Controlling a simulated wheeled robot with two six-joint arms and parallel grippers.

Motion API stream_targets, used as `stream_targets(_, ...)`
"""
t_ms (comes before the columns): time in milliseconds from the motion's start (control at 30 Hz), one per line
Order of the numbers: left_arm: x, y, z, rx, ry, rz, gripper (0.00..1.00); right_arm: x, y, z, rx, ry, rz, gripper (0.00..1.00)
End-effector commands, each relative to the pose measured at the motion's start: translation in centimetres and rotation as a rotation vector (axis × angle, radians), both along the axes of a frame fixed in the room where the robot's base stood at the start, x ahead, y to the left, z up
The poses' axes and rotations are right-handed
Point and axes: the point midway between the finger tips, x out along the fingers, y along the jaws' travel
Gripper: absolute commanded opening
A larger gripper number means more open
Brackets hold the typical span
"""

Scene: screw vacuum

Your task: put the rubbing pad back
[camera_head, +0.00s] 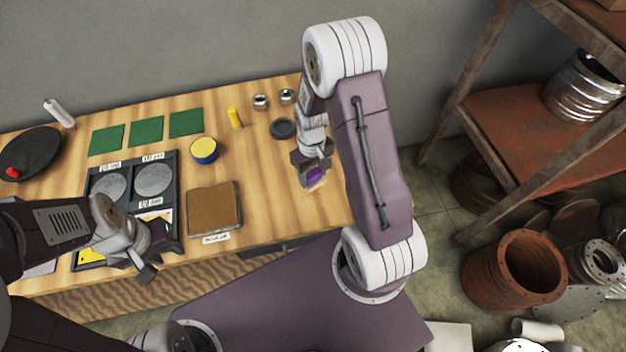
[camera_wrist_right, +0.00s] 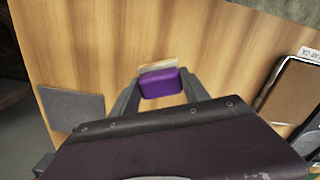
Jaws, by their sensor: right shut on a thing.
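A small purple rubbing pad (camera_head: 314,178) with a pale edge is held between the fingers of my right gripper (camera_head: 309,172), over the right part of the wooden table. The right wrist view shows the purple pad (camera_wrist_right: 160,85) between both fingers. My left gripper (camera_head: 140,262) is at the table's front left, by the dark tray of discs; its finger gap is unclear. A brown-surfaced square tray (camera_head: 213,208) with a label in front lies on the table between the grippers. It also shows at the right edge of the right wrist view (camera_wrist_right: 291,92).
A dark tray with grey discs (camera_head: 130,185), green sheets (camera_head: 146,131), a yellow-topped tin (camera_head: 204,151), a yellow bottle (camera_head: 234,118) and a dark round lid (camera_head: 282,129) stand on the table (camera_head: 262,180). A grey square (camera_wrist_right: 72,109) lies left in the right wrist view.

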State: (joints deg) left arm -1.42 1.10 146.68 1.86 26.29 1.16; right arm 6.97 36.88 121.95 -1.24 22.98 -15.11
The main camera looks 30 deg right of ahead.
Motion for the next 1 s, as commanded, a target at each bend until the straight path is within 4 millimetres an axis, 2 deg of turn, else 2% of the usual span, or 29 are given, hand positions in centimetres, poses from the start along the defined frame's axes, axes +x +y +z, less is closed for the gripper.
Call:
stream_targets(67,0.0,0.0,0.0,0.0,0.0,0.0,0.36,0.0,0.0,-0.2,0.0,0.001,0.0,0.0)
stream_targets(200,0.0,0.0,0.0,0.0,0.0,0.0,0.36,-0.2,0.0,-2.7,0.001,0.006,0.0,0.0)
stream_targets(300,0.0,0.0,0.1,0.0,0.0,0.0,0.36,-0.1,0.0,-3.8,0.001,0.003,0.0,0.0)
stream_targets(700,0.0,0.0,-0.3,0.0,0.0,0.0,0.36,-0.1,0.0,-4.5,0.0,0.001,0.0,0.0)
stream_targets(733,0.0,0.0,-0.2,0.0,0.0,0.0,0.36,-0.1,0.0,-4.4,0.0,0.001,0.0,0.62)
stream_targets(800,0.0,0.0,-0.2,0.0,0.0,0.0,0.36,-0.1,0.0,-4.4,0.0,0.001,0.0,0.75)
stream_targets(1000,0.0,0.0,-0.2,0.0,0.0,0.0,0.36,-0.1,0.0,-4.4,0.0,0.001,0.0,0.75)
